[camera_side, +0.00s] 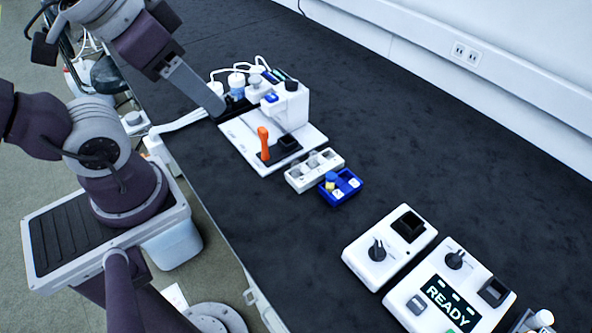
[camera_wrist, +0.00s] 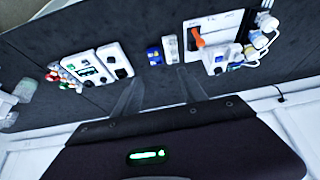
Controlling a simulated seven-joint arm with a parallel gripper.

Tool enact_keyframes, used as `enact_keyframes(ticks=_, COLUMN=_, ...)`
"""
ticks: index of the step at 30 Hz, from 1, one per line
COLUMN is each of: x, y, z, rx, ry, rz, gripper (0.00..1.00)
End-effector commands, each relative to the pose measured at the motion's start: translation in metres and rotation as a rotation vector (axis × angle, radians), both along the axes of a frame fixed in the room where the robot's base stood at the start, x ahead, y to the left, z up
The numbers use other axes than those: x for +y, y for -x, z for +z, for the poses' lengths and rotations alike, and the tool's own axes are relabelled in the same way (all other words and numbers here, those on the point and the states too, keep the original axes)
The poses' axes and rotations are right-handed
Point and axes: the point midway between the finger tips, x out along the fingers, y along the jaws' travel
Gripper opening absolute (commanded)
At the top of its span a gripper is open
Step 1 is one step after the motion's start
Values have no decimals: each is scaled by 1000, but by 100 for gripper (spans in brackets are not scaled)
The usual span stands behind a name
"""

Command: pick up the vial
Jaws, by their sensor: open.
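A small vial-like piece with a blue top and yellowish body (camera_side: 331,181) stands in a blue rack (camera_side: 346,196) near the middle of the side view; it is too small to be sure it is the vial. The rack also shows in the wrist view (camera_wrist: 154,56), where its contents are unclear. My gripper (camera_wrist: 157,76) is open, its two grey fingers apart with nothing between them. In the side view its finger (camera_side: 196,92) appears at the upper left, near the white station and apart from the blue rack.
A white block with grey knobs (camera_side: 314,170) sits beside the rack. Behind it stands a white station (camera_side: 254,146) with an orange lever (camera_side: 263,143) and several bottles. A white dial unit (camera_side: 372,262) and a READY display unit (camera_side: 447,300) lie at front right. Dark bench is clear to the right.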

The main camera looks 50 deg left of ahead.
Motion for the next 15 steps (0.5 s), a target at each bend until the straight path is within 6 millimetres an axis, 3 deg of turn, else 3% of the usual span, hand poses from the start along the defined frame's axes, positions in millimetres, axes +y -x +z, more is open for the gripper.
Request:
enact_keyframes(ticks=4, x=2, y=-9, z=0, rx=20, ry=15, rz=45, gripper=49)
enact_keyframes(ticks=8, x=11, y=-60, z=-13, rx=107, ry=97, rz=293, gripper=49)
enact_keyframes(ticks=11, x=23, y=-114, z=-43, rx=183, ry=174, rz=561, gripper=49)
enact_keyframes(ticks=15, x=41, y=-175, z=-115, rx=275, ry=270, rz=941, gripper=49)
